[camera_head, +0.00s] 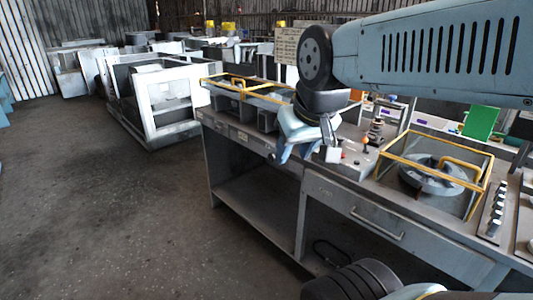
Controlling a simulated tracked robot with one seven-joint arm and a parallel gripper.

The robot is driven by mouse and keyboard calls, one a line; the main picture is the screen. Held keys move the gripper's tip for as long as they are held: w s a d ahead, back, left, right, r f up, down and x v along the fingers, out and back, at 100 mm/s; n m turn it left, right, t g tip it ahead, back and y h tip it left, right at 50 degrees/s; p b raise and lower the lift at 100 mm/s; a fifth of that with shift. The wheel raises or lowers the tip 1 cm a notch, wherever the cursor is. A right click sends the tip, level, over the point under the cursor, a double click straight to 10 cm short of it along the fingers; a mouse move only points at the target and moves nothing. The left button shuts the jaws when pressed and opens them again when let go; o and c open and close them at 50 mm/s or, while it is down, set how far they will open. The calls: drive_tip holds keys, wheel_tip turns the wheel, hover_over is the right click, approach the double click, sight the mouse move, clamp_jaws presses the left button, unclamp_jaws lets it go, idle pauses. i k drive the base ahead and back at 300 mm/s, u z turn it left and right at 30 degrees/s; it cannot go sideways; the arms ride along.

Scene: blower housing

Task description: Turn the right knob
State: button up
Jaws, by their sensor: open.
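A grey workbench (328,190) carries a small sloped control panel (362,172) with small red controls (343,156). A small dark round part (271,157) sits on the bench's front face, left of my gripper. I cannot tell which of these is the right knob; they are small, and my gripper may hide others. My gripper (308,155) points down in front of the bench top, beside the panel's left end. Its jaws are apart, with nothing seen between them. I cannot tell whether it touches anything.
A yellow-framed box with a round housing (430,178) stands on the bench to the right. Another yellow-framed unit (245,90) stands to the left. A drawer handle (377,223) sticks out in front. White machine frames (160,95) stand behind; the left floor is clear.

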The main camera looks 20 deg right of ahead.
sight(271, 157)
drive_tip(key=i, duration=0.85)
drive_tip(key=u, duration=0.05)
